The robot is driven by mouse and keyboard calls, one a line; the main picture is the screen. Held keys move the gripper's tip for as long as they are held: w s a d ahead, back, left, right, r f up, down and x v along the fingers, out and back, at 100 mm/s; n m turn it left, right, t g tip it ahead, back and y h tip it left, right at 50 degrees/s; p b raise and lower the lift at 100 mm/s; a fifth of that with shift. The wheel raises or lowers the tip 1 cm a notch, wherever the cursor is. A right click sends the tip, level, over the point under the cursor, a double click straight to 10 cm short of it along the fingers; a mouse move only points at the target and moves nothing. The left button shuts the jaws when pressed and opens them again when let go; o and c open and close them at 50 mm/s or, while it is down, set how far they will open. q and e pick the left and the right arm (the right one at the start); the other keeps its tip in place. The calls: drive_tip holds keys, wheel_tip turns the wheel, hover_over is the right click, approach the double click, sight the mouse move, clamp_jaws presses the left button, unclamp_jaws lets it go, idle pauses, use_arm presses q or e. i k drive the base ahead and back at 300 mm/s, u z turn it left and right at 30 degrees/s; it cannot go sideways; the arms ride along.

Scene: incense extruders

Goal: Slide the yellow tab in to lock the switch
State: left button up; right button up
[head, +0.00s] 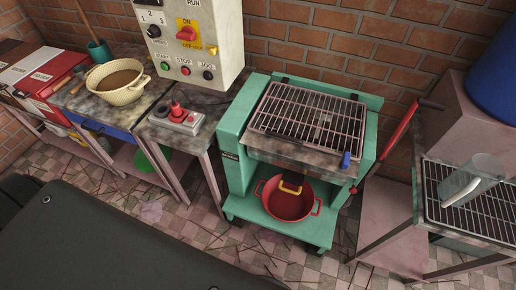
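The switch is a red rotary handle (187,34) on a yellow plate (182,24) on the front of the beige control box (228,62). "ON" is printed above the handle, and small lettering lies below it. The yellow tab (212,50) sticks out at the lower right of the plate, close to the box's right edge. How deep it sits is too small to tell. Neither of my grippers is in view, and nothing touches the switch or tab.
Start, stop and jog buttons (186,71) sit below the switch. A small box with red knobs (177,117) stands on the bench in front. A green machine with a wire rack (308,115) stands to the right, a woven basket (118,82) to the left.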

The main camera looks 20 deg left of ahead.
sight(212, 53)
drive_tip(key=u, duration=0.85)
